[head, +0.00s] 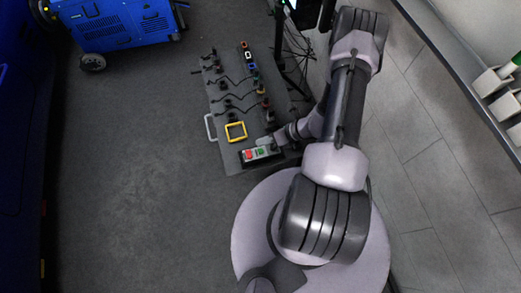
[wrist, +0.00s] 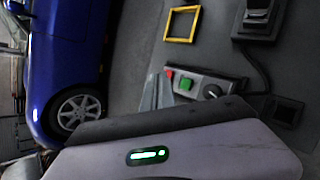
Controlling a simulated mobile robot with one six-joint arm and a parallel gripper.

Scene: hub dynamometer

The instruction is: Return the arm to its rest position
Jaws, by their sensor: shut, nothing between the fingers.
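My arm reaches from its round base toward the board of connectors and controls. My gripper (head: 266,142) is small in the head view, at the near end of the board beside the button box (head: 275,151). In the wrist view, the grey fingers of my gripper (wrist: 156,92) show past my pale housing with its green light. They are together and hold nothing. The button box, with its red and green buttons and a dial, also shows in the wrist view (wrist: 222,82), just right of the fingers. I cannot tell whether they touch it.
The grey board (head: 218,108) carries cables, plugs and a yellow square frame (head: 236,131). A blue wheeled machine (head: 125,22) stands at the upper left. A blue car (wrist: 65,60) is left in the wrist view. A bench edge (head: 455,65) runs at right. Floor at left is clear.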

